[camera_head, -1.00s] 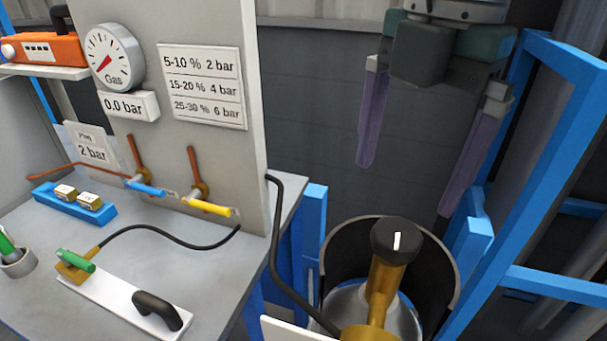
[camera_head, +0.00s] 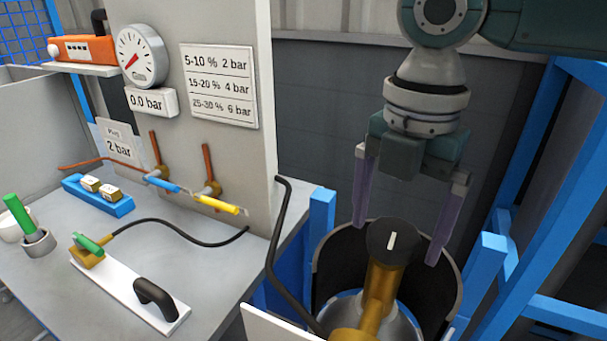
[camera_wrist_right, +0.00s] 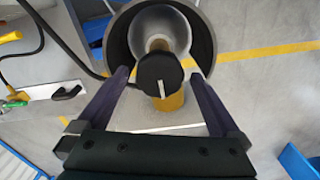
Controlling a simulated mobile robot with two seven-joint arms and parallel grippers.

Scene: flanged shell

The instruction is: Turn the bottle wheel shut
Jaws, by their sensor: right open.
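The bottle wheel is a black round knob (camera_head: 391,240) with a white line mark, on top of a brass valve (camera_head: 378,292). The valve stands on the gas bottle (camera_head: 402,322) inside a dark open cylinder (camera_head: 446,285). My right gripper (camera_head: 399,240) points down with its fingers open, one on each side of the knob. In the right wrist view the knob (camera_wrist_right: 160,70) lies between and a little beyond the open fingertips (camera_wrist_right: 157,75), with gaps on both sides. My left gripper is not in view.
Blue frame posts (camera_head: 570,160) stand close on the right. On the left, a grey bench (camera_head: 225,285) and panel carry a gauge (camera_head: 141,55) reading 0.0 bar and blue and yellow valve levers (camera_head: 216,204). A black hose (camera_head: 274,260) runs down beside the cylinder.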

